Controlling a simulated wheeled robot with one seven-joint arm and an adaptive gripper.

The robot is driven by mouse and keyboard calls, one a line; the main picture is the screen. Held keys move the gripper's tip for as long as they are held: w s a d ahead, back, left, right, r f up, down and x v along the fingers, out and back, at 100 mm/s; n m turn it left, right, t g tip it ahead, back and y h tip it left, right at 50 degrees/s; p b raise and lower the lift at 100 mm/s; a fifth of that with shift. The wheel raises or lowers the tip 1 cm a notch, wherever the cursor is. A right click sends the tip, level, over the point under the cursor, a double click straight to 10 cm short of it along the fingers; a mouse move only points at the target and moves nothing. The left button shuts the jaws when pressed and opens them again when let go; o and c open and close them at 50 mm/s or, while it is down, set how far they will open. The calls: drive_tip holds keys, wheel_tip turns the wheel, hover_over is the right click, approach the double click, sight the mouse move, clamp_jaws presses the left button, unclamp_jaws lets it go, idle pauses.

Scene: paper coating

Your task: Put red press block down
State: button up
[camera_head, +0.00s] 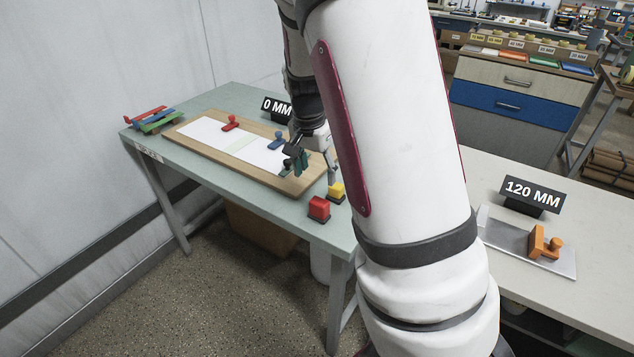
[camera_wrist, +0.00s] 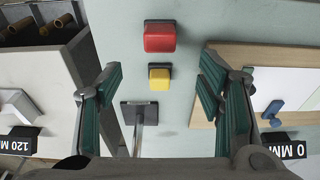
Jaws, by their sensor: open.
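The red press block (camera_head: 319,208) stands on a dark base on the tabletop near the front corner, outside the wooden board. It also shows in the wrist view (camera_wrist: 160,38), top middle, resting on the surface. My gripper (camera_head: 297,163) is over the near right end of the wooden board. In the wrist view its green-padded fingers (camera_wrist: 160,72) are spread wide with nothing held between them. The red block is beyond the fingertips and apart from them. A smaller yellow block (camera_head: 336,191) sits beside it and lies between the fingers in the wrist view (camera_wrist: 159,79).
A wooden board (camera_head: 300,187) carries a white sheet (camera_head: 203,130), a red-handled piece (camera_head: 230,123) and a blue one (camera_head: 277,140). A "0 MM" sign (camera_head: 276,107) stands behind. The right table holds a "120 MM" sign (camera_head: 532,193) and an orange piece (camera_head: 541,243) on a metal plate.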

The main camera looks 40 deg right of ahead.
drive_tip(key=s+a+r+n+t+y, duration=0.2)
drive_tip(key=s+a+r+n, duration=0.5)
drive_tip(key=a+r, duration=0.45)
drive_tip(key=s+a+r+n+t, duration=0.1)
drive_tip(key=s+a+r+n, duration=0.1)
drive_tip(key=s, duration=0.5)
drive_tip(key=s+a+r+n+t, duration=0.1)
drive_tip(key=s+a+r+n, duration=0.2)
drive_tip(key=s, duration=0.5)
drive_tip(key=shift+s+a+r+n, duration=0.3)
drive_tip(key=shift+a+n, duration=0.5)
drive_tip(key=shift+n, duration=0.2)
drive_tip(key=shift+c, duration=0.2)
